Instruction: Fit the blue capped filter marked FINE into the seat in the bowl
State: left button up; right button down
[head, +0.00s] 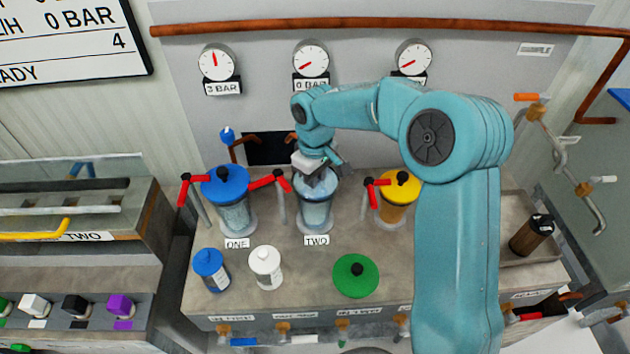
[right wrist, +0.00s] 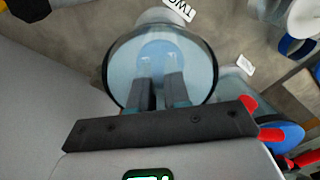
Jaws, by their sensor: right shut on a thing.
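My right gripper (head: 318,177) reaches down from above into the open clear bowl (head: 314,212) marked TWO. In the right wrist view, its two fingers (right wrist: 160,92) are inside the rim of the bowl (right wrist: 112,68) and shut on a pale blue round-topped thing (right wrist: 158,52). The fingers hide part of it; I cannot read a mark on it or tell whether it rests in the seat. A blue-capped bottle-shaped filter (head: 210,268) stands on the bench at front left; its label is too small to read. My left gripper is not in view.
A white-capped filter (head: 266,267) and a green lid (head: 355,276) are on the bench in front. The blue-lidded bowl (head: 233,214) with red handles stands left; a yellow-lidded bowl (head: 395,210) stands close on the right. A dark brown filter (head: 531,236) lies in the right tray.

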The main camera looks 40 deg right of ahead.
jog(key=shift+s, duration=0.2)
jog(key=shift+f, duration=0.1)
jog(key=c, duration=1.4)
grip_release()
jog(key=shift+w+f, duration=0.1)
jog(key=shift+w, duration=0.05)
jog(key=o, duration=0.3)
